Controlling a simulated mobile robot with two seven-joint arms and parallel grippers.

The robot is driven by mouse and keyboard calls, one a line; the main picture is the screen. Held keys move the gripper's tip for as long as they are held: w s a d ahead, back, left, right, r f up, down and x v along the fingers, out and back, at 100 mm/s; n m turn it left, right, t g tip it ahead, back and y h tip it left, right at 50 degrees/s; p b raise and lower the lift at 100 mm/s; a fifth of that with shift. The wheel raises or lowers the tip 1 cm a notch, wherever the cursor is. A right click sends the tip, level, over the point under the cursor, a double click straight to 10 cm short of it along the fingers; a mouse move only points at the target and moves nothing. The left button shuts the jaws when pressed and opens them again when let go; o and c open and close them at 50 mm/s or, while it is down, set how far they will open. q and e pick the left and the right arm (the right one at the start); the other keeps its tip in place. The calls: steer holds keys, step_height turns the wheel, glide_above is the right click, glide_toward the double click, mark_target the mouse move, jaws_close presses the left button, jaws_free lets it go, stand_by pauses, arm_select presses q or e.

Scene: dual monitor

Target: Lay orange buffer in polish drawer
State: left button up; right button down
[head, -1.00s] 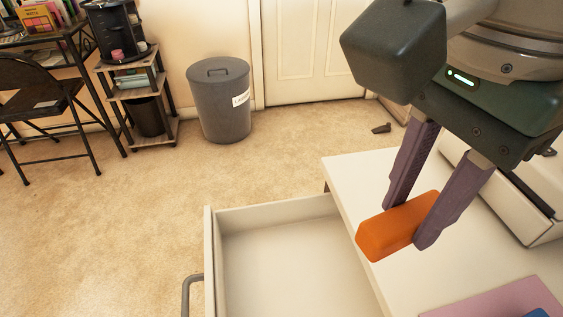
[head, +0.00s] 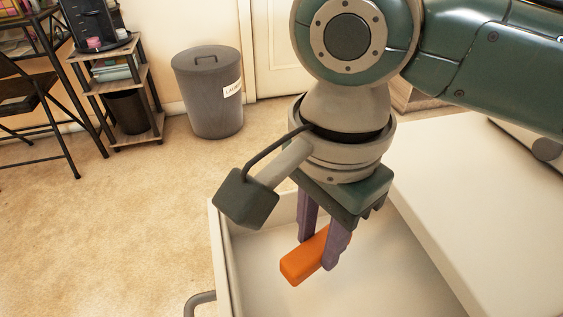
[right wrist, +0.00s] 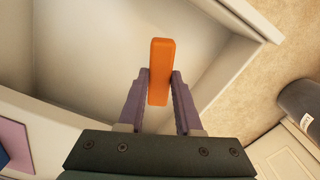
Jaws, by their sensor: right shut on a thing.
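The orange buffer (head: 303,261) is a small block with rounded edges. My right gripper (head: 322,252) is shut on it, with a purple finger on each side. In the head view it is over the open white drawer (head: 386,288), whose visible floor is empty. The right wrist view also shows the buffer (right wrist: 160,72) between the fingertips (right wrist: 160,82), with the drawer floor (right wrist: 90,45) behind it. I cannot tell exactly how high the buffer is above the floor. My left gripper is not in view.
The white cabinet top (head: 470,190) lies right of the drawer. The drawer has a grey handle (head: 198,303) at its front. A grey laundry bin (head: 208,95), a small shelf (head: 125,95) and a dark chair (head: 30,100) stand farther back on open carpet.

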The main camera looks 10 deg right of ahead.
step_height(320, 180, down, 6)
steer(key=b, duration=0.2)
steer(key=shift+b, duration=0.3)
steer(key=shift+r, duration=0.1)
steer(key=c, duration=0.6)
jaws_free()
